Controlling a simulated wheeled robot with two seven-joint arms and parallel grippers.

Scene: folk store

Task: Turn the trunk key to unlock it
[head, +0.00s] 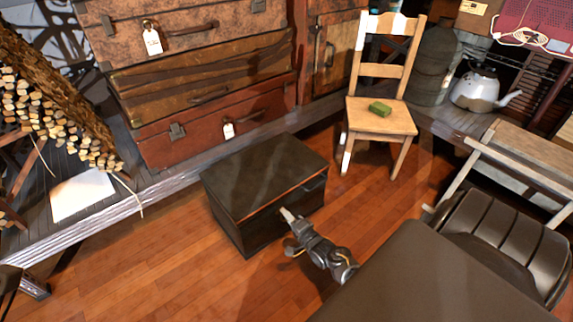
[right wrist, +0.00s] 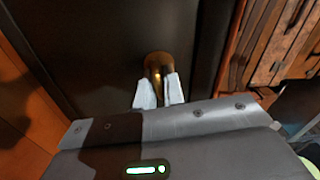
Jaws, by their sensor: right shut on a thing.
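The dark trunk (head: 265,180) stands on the wooden floor with its lid down. My right gripper (head: 288,214) reaches the front face of the trunk. In the right wrist view, the gripper's pale fingers (right wrist: 159,92) are shut on the brass key (right wrist: 157,62) at the trunk's dark front. The key's far end and the keyhole are hidden, so I cannot tell how far the key is turned. In the head view the gripper hides the key. At the lower left edge, a dark part that may be my left arm shows, but its fingers cannot be made out.
Stacked suitcases (head: 205,120) rest on a raised platform behind. A dark ribbed seat (head: 490,235) is at the right. The floor (head: 150,270) left of the trunk is clear.

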